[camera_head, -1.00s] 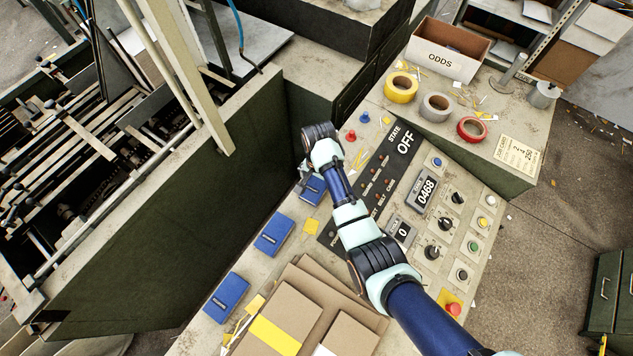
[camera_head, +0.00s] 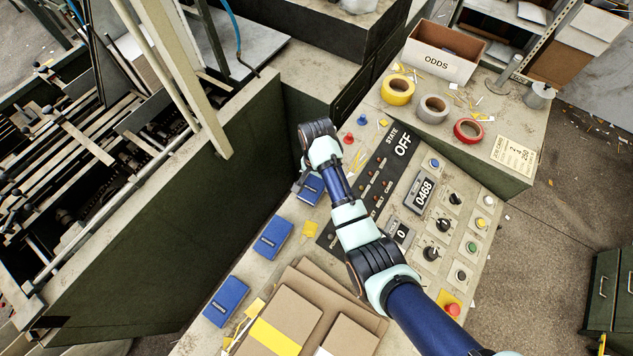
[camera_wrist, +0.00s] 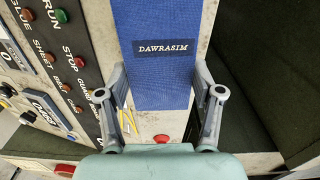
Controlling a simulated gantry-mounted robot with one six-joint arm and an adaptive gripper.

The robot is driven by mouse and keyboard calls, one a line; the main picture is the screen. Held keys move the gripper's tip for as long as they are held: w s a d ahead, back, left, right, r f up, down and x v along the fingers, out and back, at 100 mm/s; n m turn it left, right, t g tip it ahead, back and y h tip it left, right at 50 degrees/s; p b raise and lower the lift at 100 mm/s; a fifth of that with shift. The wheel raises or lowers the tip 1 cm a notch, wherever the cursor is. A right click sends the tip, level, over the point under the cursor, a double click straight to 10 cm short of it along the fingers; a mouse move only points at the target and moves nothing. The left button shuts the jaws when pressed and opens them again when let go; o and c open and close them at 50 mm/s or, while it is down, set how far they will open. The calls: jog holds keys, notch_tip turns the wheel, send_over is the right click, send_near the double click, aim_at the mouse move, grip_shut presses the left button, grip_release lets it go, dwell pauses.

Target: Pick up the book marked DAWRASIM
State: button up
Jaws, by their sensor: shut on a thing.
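The blue book marked DAWRASIM (camera_wrist: 165,25) fills the upper middle of the wrist view, its white lettering on a dark label. My gripper (camera_wrist: 160,75) has one finger on each side of the book's near part and is shut on it. In the head view this blue book (camera_head: 311,189) shows beside my wrist at the left edge of the console, and my gripper is mostly hidden there. I cannot tell whether the book is clear of the surface. Two other blue books, one in the middle (camera_head: 273,239) and one nearer (camera_head: 226,301), lie along the same edge; their labels are unreadable.
The control panel (camera_head: 405,218) with buttons and knobs lies right of the book. A green machine wall (camera_head: 170,230) rises on the left. Brown boards (camera_head: 295,310) lie at the near end. Tape rolls (camera_head: 433,109) and an ODDS box (camera_head: 440,62) stand at the back right.

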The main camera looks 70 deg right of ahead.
notch_tip(320, 180, up, 18)
jog(key=p, duration=0.9)
jog(key=shift+f+p, duration=0.2)
jog(key=shift+p, duration=0.2)
jog(key=shift+d, duration=0.1)
